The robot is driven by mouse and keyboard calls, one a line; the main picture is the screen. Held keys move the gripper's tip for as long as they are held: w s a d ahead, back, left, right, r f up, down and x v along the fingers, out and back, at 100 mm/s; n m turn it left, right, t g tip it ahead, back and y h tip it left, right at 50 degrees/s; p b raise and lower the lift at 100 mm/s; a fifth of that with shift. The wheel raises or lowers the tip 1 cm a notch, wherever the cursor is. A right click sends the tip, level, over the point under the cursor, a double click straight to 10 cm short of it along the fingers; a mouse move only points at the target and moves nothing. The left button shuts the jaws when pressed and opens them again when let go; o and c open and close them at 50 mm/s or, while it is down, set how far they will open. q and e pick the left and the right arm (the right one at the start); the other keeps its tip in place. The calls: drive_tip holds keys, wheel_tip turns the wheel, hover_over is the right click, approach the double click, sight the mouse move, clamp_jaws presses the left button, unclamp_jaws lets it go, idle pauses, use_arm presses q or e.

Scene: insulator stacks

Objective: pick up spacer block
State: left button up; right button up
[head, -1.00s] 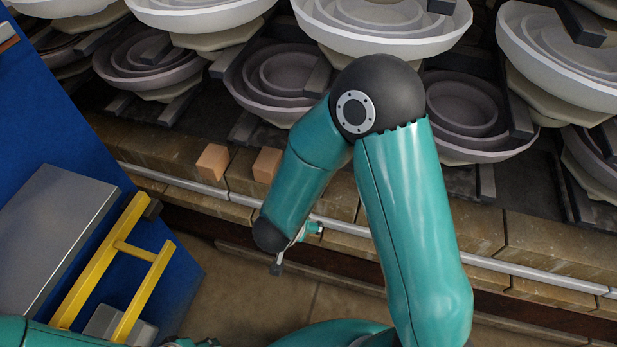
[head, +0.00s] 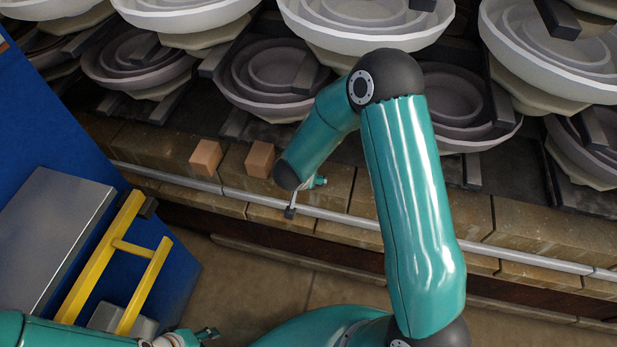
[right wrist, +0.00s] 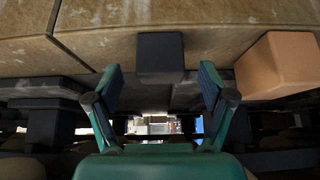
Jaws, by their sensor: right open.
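Two small orange-brown blocks, a left one (head: 206,157) and a right one (head: 260,159), sit apart on the brick ledge. My right gripper (head: 291,212) is by the ledge's front rail, right of and below the right block; my forearm covers part of it. In the right wrist view my right gripper (right wrist: 161,76) is open and empty. A dark block (right wrist: 160,56) shows between and beyond its fingertips, and an orange-brown block (right wrist: 279,65) lies off to the right. I cannot tell which block is the spacer. My left gripper (head: 205,334) is low in the head view, its jaws unclear.
Stacked pale insulators (head: 365,25) with dark bars between them fill the back. The brick ledge (head: 450,215) has a metal rail (head: 400,224) along its front. A blue panel (head: 45,120) with a grey box (head: 50,235) and a yellow frame (head: 125,245) stands at left.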

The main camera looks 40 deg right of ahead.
drive_tip(key=shift+x, duration=1.2)
drive_tip(key=c, duration=1.4)
